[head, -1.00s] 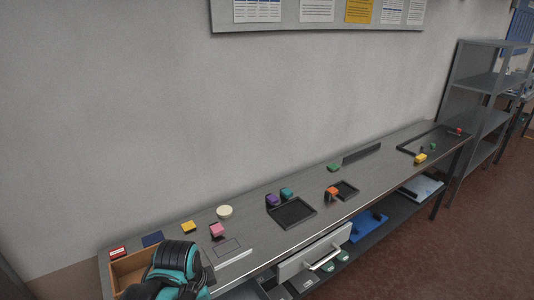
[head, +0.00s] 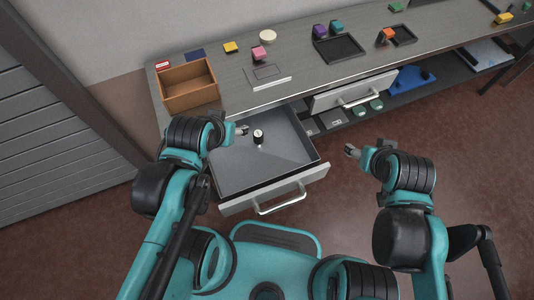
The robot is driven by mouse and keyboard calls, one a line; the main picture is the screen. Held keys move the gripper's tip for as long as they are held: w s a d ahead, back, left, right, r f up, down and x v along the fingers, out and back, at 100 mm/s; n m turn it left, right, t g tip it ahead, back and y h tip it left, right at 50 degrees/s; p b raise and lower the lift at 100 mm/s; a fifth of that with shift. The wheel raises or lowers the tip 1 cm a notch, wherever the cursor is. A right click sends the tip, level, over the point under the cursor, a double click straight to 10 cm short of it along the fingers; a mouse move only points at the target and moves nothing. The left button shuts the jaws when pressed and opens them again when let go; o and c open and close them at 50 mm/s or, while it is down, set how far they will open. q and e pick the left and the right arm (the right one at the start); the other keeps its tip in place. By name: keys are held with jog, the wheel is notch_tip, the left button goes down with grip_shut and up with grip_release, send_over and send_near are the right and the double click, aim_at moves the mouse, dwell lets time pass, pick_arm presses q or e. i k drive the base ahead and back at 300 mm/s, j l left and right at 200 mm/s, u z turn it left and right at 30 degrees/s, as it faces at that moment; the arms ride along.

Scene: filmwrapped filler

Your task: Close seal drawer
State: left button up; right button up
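A grey drawer (head: 232,178) stands pulled out from under the left part of the workbench, with a white front and a bar handle (head: 281,200) facing me. A small black and white object (head: 258,136) stands inside it. A second drawer with a white front (head: 352,93) to the right looks shut. My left gripper (head: 243,130) is over the open drawer, close to the small object; its fingers are too small to tell open or shut. My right gripper (head: 350,151) is in free space right of the open drawer, apart from both handles, its fingertips seemingly apart.
An open wooden box (head: 188,101) sits on the bench's left end. Colored blocks and black trays (head: 339,48) stand along the bench top. A lower shelf holds a blue item (head: 411,80). The floor (head: 470,140) at the right is clear.

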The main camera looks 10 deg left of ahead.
aim_at(246, 176)
jog(key=k+l+u, duration=0.15)
jog(key=k, duration=0.2)
jog(key=k+j+z, duration=0.2)
jog(key=z, duration=0.2)
jog(key=k+z, duration=0.25)
jog(key=z, duration=0.2)
jog(key=k+j+z, duration=0.1)
jog(key=k+z, duration=0.15)
jog(key=z, duration=0.15)
